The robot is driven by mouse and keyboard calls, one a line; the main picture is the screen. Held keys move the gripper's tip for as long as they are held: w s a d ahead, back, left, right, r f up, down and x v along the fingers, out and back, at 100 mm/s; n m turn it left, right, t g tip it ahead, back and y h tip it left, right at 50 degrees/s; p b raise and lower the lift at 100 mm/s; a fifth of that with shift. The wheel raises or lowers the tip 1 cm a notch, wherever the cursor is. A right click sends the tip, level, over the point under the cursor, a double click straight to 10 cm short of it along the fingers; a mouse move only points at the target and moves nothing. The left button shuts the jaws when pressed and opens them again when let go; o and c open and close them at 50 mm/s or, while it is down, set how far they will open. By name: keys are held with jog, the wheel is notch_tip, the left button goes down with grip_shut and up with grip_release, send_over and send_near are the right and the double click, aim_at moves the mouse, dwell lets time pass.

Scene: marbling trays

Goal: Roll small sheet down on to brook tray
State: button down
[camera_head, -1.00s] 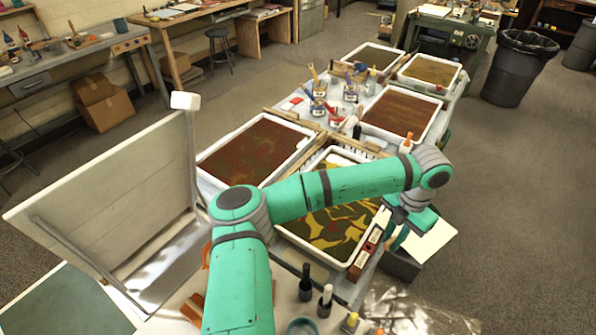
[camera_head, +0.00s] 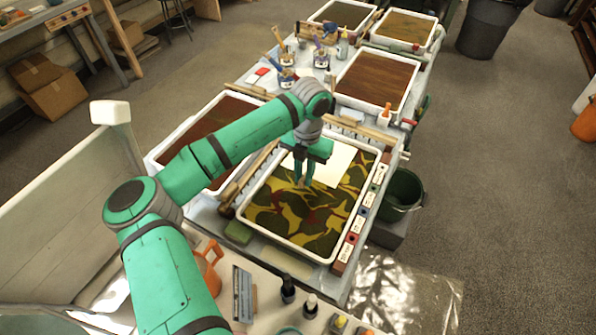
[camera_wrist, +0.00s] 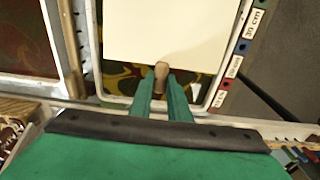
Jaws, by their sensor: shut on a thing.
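The small sheet (camera_head: 326,164) is a blank cream rectangle over the far part of the nearest tray. My gripper (camera_head: 304,184) is above this tray, its fingers pointing down. In the wrist view my gripper (camera_wrist: 162,88) is shut on a small brownish piece at the near edge of the sheet (camera_wrist: 175,35). I cannot tell whether the sheet touches the liquid. The brook tray (camera_head: 283,243) seems to be this white-rimmed tray with a yellow, dark green and red camouflage-like pattern. Its rim also shows in the wrist view (camera_wrist: 228,58).
A strip of labelled colour blocks (camera_head: 357,225) runs along the tray's right side. A dark green bucket (camera_head: 402,190) stands beyond it. A reddish-brown tray (camera_head: 222,115) lies to the left, with another (camera_head: 375,80) behind. Small bottles (camera_head: 288,289) stand in front.

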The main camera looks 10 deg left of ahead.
jog(key=shift+s, duration=0.25)
jog(key=shift+s+a+f, duration=0.1)
jog(key=shift+s+a, duration=0.2)
jog(key=shift+a, duration=0.05)
jog(key=shift+w+d+f, duration=0.1)
jog(key=shift+f, duration=1.3)
send_over(301, 207)
jog(key=shift+w+f, duration=0.2)
jog(key=shift+f, duration=3.3)
jog(key=shift+s+f+t+h, duration=0.15)
jog(key=shift+f+t, duration=0.3)
jog(key=shift+f, duration=0.35)
jog(key=shift+s+f+t+h, duration=0.15)
jog(key=shift+f+t, duration=0.3)
jog(key=shift+f, duration=0.3)
jog(key=c, duration=1.3)
grip_release()
